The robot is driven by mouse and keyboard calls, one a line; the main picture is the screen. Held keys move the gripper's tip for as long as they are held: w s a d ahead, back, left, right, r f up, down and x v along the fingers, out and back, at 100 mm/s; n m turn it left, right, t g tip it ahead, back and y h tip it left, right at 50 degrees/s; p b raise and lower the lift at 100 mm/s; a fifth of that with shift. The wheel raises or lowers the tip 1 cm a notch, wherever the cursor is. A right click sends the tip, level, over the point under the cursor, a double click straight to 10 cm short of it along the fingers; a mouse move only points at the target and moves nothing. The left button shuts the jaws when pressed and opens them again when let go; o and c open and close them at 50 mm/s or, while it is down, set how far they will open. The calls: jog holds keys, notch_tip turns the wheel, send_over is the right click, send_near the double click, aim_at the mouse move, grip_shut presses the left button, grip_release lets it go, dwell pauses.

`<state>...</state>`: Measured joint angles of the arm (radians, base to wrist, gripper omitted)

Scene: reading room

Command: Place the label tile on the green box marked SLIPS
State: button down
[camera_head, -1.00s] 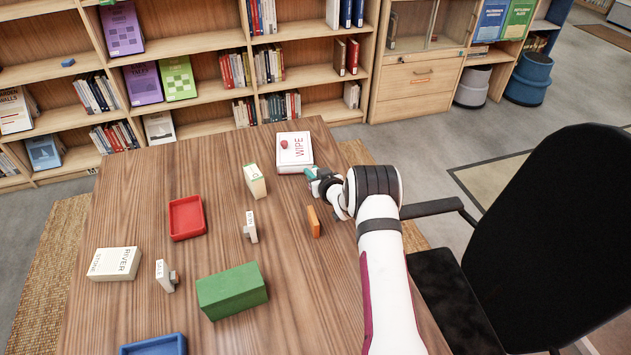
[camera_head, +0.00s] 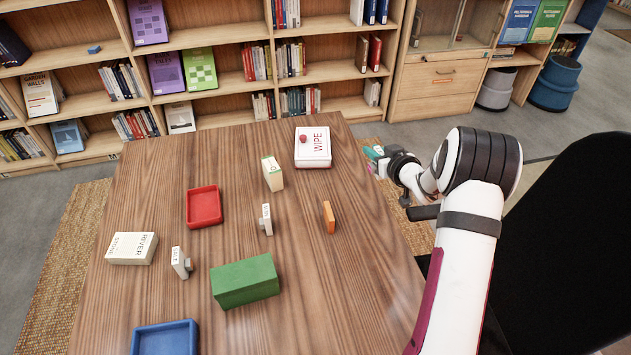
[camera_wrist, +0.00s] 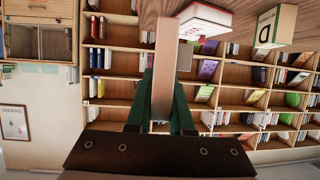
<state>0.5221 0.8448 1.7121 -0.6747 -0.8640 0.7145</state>
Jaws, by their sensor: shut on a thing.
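The green box (camera_head: 245,282) stands on the front middle of the wooden table in the head view; I can read no SLIPS mark on it. My gripper (camera_head: 374,155) is just past the table's right edge, right of the WIPE box and far from the green box. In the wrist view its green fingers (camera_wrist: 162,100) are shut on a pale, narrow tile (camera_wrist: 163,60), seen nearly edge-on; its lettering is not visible. Two small white lettered tiles stand on the table, one left of the green box (camera_head: 178,262) and one behind it (camera_head: 265,219).
On the table are a white WIPE box (camera_head: 313,148), a D-marked block (camera_head: 272,173), an orange block (camera_head: 329,217), a red tray (camera_head: 203,221), a blue tray (camera_head: 165,323) and a RIVER STONE box (camera_head: 132,248). A black chair (camera_head: 570,240) stands at right.

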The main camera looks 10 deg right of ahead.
jog(key=s+a+r+n+g+y, duration=0.1)
jog(key=s+a+r+n+y, duration=0.25)
jog(key=a, duration=0.45)
jog(key=s+a+r+n+g+y, duration=0.2)
jog(key=s+a+r+n+y, duration=0.15)
jog(key=a, duration=0.35)
jog(key=s+a+r+n+g+y, duration=0.2)
jog(key=s+a+n+g+y, duration=0.25)
jog(key=s+a, duration=0.75)
jog(key=n, duration=0.1)
send_over(231, 268)
jog(key=shift+g, duration=0.45)
notch_tip(231, 268, down, 7)
jog(key=shift+d+f, duration=0.1)
jog(key=shift+f, duration=0.05)
notch_tip(231, 268, down, 3)
jog(key=shift+f, duration=0.45)
